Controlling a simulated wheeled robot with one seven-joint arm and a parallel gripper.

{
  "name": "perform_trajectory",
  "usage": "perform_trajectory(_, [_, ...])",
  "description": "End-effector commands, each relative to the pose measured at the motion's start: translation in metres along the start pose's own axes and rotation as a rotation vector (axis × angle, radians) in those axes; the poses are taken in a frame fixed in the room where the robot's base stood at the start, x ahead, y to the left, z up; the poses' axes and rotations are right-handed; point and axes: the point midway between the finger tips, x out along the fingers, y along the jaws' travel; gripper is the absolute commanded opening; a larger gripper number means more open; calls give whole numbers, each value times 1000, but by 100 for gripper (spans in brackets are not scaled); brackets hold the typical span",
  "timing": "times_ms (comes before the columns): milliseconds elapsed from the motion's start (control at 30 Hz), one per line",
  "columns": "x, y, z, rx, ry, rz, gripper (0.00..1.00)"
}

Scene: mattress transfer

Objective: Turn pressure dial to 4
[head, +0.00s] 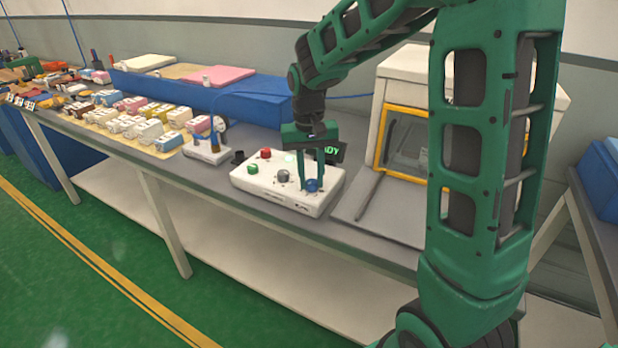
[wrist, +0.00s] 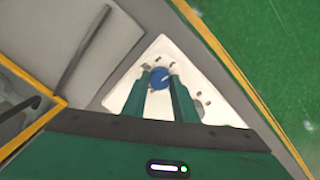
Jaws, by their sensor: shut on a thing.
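The pressure dial is a blue round knob (head: 313,185) on the right front of a white control box (head: 262,189) on the grey table. In the wrist view the blue dial (wrist: 159,77) has a pale pointer line, with small dark marks around it on the white top. My gripper (head: 312,182) points down at the dial, its two green fingers on either side of it. In the wrist view my gripper's fingertips (wrist: 159,80) are shut on the dial. The numbers on the scale are too small to read.
The box also carries a red button (head: 265,153), a green button (head: 252,169), a grey knob (head: 283,176) and a dark display with green letters (head: 331,151). A white machine with a yellow-framed window (head: 404,143) stands to the right. Several small coloured blocks (head: 130,118) lie left.

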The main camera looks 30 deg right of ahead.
Motion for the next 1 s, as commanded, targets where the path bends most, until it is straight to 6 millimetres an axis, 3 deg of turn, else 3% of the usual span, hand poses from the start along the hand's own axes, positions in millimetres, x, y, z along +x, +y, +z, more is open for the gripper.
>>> perform_trajectory(500, [-2,-1,-4,456,-10,-7,3])
perform_trajectory(1000, [-2,-2,-4,665,-20,-8,3])
